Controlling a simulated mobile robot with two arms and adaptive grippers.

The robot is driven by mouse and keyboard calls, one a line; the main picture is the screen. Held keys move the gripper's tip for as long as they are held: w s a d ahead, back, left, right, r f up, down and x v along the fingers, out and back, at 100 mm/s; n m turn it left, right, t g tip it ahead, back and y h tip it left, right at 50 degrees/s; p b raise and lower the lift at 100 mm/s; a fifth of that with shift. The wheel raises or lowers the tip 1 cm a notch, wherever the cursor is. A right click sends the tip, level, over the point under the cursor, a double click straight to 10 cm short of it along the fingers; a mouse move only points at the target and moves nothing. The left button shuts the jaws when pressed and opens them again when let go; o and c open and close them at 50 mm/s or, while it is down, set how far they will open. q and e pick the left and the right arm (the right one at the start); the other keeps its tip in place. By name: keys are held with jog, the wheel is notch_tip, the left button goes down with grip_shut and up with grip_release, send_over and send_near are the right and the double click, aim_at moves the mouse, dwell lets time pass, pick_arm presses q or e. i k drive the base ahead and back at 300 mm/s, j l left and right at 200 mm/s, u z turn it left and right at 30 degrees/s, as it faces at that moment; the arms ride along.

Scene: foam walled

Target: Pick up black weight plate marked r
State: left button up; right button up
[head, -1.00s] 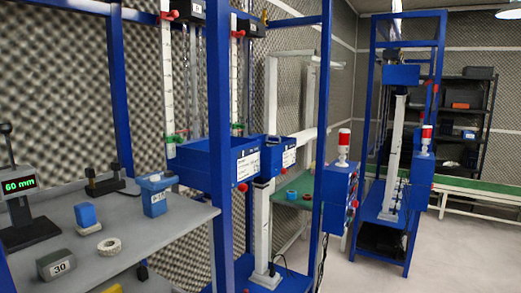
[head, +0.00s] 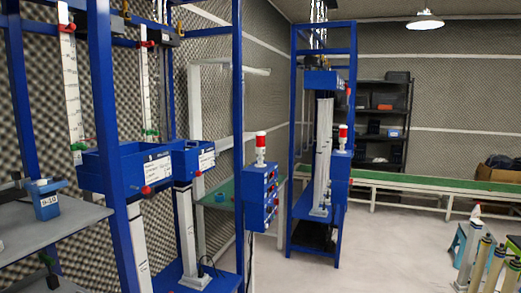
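I cannot make out any black weight plate marked r in the head view. Neither of my grippers shows in this view.
A grey shelf (head: 60,222) with a blue block (head: 46,203) is at the left. Blue frames with a blue bin (head: 120,172) stand beside it. A control box (head: 261,197) and a second blue rig (head: 322,170) are further right. A green conveyor (head: 432,188) runs behind. Open floor (head: 390,245) lies centre-right.

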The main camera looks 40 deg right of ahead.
aim_at(186, 148)
jog(key=i+z, duration=0.4)
jog(key=i+j+z, duration=0.15)
jog(key=z, duration=0.25)
jog(key=i+j+z, duration=0.35)
jog(key=l, duration=0.1)
jog(key=i+l, duration=1.5)
jog(key=l, duration=0.2)
